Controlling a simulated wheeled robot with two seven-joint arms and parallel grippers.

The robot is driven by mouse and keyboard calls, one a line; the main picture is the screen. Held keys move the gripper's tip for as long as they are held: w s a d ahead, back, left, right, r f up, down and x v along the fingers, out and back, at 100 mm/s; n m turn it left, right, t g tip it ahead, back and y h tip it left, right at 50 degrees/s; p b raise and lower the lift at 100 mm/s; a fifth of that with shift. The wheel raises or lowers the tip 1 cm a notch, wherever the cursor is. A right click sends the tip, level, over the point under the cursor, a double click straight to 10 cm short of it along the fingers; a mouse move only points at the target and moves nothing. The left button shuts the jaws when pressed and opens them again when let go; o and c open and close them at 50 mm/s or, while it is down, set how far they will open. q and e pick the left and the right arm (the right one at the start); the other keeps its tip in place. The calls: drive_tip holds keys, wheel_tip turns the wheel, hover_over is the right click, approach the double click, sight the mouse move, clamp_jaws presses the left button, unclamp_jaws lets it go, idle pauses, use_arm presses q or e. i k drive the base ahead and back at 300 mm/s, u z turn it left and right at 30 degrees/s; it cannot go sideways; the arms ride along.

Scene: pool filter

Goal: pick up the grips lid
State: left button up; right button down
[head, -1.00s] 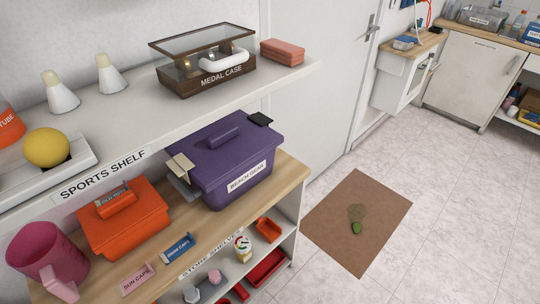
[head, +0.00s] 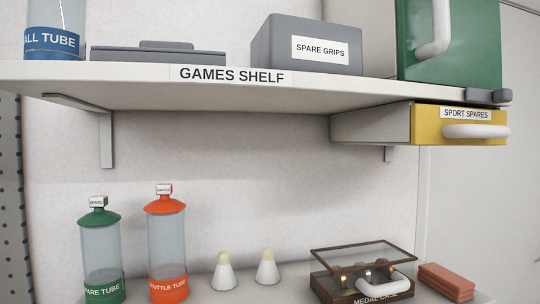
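A flat grey lid with a raised handle (head: 158,46) lies on the games shelf, left of the grey box labelled SPARE GRIPS (head: 302,46). The lid itself bears no label that I can read. It is apart from the box, with a gap of bare shelf between them. The inside of the box is not visible from this low angle. Neither of my grippers is in the head view.
A blue-labelled ball tube (head: 56,40) stands left of the lid. A green case (head: 452,40) stands at the right. Under the games shelf (head: 230,93) hangs a yellow-fronted SPORT SPARES drawer (head: 460,128). Below are tubes (head: 167,245), shuttlecocks (head: 266,270) and a medal case (head: 360,275).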

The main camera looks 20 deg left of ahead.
sight(150, 52)
drive_tip(key=u, duration=0.95)
drive_tip(key=k, duration=0.25)
drive_tip(key=u, duration=0.2)
drive_tip(key=i, duration=0.3)
